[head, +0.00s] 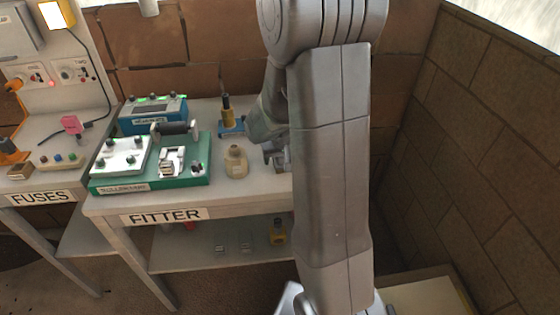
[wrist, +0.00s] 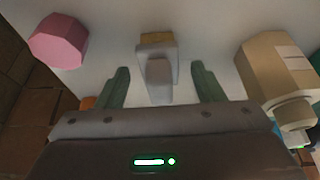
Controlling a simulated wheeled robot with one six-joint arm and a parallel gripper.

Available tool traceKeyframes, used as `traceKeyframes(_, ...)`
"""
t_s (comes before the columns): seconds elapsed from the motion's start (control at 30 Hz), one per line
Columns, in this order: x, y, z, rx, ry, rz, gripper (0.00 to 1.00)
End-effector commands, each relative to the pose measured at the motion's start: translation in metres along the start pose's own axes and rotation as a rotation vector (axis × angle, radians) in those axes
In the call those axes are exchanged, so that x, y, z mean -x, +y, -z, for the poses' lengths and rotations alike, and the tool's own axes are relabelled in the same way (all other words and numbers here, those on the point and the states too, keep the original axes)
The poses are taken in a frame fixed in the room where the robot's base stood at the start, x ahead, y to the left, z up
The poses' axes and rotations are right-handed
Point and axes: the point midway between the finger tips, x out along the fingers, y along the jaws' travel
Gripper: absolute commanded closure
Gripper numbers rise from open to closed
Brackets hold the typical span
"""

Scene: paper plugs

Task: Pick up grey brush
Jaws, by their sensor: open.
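A small grey piece with a tan end (wrist: 158,72), which looks like the grey brush, stands on the pale bench top in the wrist view. My gripper (wrist: 161,78) is open, with one green finger on each side of the grey piece. There is a visible gap on both sides, and I cannot see contact. In the head view my gripper (head: 275,155) is low over the right part of the FITTER bench, beside a beige bottle (head: 236,162). My arm hides most of that area and I cannot make out the brush clearly there.
The beige bottle (wrist: 278,70) is close to the right finger in the wrist view, and a pink block (wrist: 58,42) lies to the left. A green fixture (head: 185,172) and a blue box (head: 150,113) stand on the FITTER bench (head: 110,205). A brick wall (head: 470,150) is at the right.

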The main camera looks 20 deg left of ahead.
Motion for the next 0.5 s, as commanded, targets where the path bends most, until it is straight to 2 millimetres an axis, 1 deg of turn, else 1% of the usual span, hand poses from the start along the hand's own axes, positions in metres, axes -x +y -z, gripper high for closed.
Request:
traceKeyframes(0.1,-0.0046,0.0000,0.0003,0.000,0.001,0.000,0.38)
traceKeyframes(0.3,-0.0049,-0.0001,0.0004,-0.001,0.002,0.001,0.38)
traceKeyframes(0.33,-0.0049,-0.0001,0.0003,-0.001,0.002,0.001,0.40)
traceKeyframes(0.47,-0.0048,-0.0001,0.0003,-0.001,0.001,0.001,0.66)
traceKeyframes(0.5,-0.0048,-0.0001,0.0003,-0.001,0.001,0.001,0.74)
